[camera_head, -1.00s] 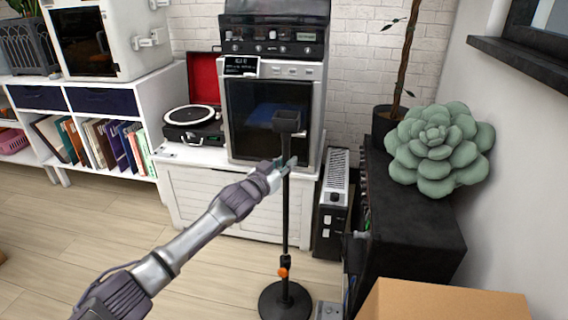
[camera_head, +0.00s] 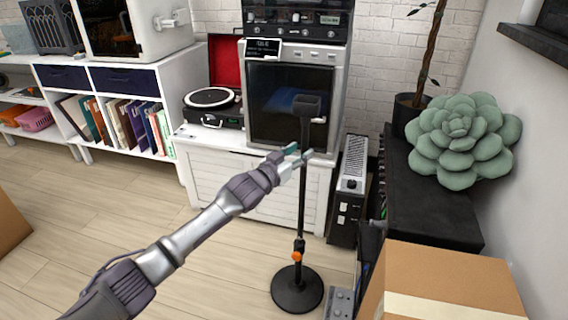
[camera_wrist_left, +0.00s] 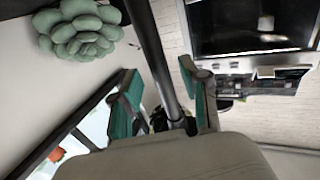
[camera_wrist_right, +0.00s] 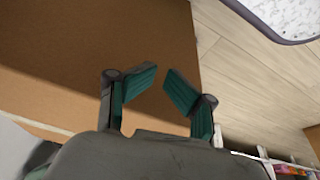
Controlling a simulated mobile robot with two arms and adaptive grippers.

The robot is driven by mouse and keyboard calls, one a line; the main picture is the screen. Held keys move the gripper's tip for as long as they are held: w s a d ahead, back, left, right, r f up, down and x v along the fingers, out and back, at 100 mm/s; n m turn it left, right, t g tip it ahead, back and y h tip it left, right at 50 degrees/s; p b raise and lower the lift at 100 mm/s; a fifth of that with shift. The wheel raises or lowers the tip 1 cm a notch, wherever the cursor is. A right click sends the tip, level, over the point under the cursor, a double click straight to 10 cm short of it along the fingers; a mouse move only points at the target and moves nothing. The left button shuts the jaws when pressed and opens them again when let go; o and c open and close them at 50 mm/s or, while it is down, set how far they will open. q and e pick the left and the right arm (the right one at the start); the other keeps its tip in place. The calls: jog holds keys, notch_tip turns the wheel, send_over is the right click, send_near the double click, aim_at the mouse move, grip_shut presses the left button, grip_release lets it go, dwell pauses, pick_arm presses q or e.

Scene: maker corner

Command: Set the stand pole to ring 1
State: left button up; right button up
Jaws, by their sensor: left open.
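The black stand pole (camera_head: 302,205) stands upright on a round black base (camera_head: 297,290), with a dark block-shaped head (camera_head: 306,104) on top and an orange knob (camera_head: 297,257) low down. My left gripper (camera_head: 298,157) is open at the upper pole, below the head. In the left wrist view the pole (camera_wrist_left: 158,55) runs between the open fingers (camera_wrist_left: 165,105); I cannot tell whether they touch it. My right gripper (camera_wrist_right: 158,88) is open and empty in the right wrist view, in front of a brown cardboard surface. Ring markings on the pole are too small to make out.
A cardboard box (camera_head: 450,275) and a black cabinet (camera_head: 430,215) with a green succulent (camera_head: 462,140) stand to the right. Behind the pole are a white cabinet (camera_head: 245,188), an oven-like machine (camera_head: 275,100) and a record player (camera_head: 212,108).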

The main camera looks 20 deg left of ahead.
pick_arm(q)
jog(key=v, duration=0.9)
